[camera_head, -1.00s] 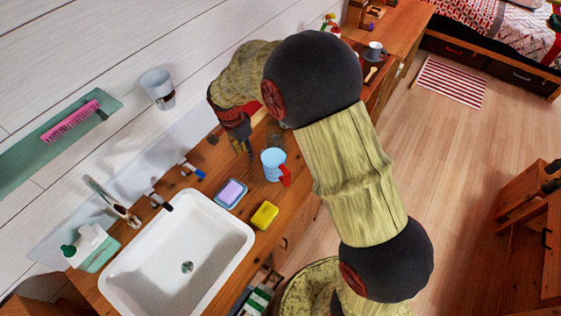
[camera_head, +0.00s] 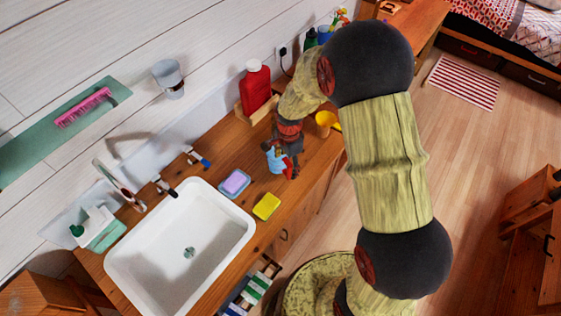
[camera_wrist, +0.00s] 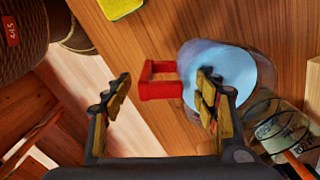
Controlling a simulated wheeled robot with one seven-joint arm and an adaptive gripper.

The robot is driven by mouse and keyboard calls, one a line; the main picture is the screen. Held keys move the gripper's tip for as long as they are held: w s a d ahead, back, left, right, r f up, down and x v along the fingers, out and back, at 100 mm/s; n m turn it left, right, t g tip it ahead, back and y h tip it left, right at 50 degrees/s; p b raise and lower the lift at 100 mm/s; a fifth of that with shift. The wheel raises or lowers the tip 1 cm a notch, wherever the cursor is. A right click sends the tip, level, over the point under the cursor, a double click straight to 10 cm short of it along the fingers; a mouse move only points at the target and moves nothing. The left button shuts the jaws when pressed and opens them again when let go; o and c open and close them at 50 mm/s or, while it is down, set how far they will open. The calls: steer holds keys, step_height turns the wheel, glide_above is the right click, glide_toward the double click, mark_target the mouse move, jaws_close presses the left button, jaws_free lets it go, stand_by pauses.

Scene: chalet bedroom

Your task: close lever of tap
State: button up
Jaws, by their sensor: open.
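The tap's curved metal spout (camera_head: 118,184) stands behind the white sink (camera_head: 150,278) in the head view. To its right on the counter are two small levers, one dark-tipped (camera_head: 165,187) and one blue-tipped (camera_head: 197,157). I cannot tell their exact setting. My gripper (camera_head: 280,165) is well to the right of them, pointing down over a blue mug (camera_head: 273,158). In the wrist view my gripper (camera_wrist: 164,86) is open; the mug's red handle (camera_wrist: 160,80) shows between its fingers, and the mug (camera_wrist: 238,70) is partly behind the right finger. The tap is not in the wrist view.
A soap dish (camera_head: 235,184) and a yellow sponge (camera_head: 266,206) lie between the mug and the sink. A red bottle (camera_head: 255,88) stands against the wall, and a yellow cup (camera_head: 325,123) is right of my gripper. A wall-mounted cup (camera_head: 169,78) hangs above the counter.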

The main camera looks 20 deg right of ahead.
step_height(320, 180, down, 4)
steer(key=shift+r, duration=0.15)
steer(key=shift+c, duration=1.4)
steer(key=c, duration=1.1)
jaws_close()
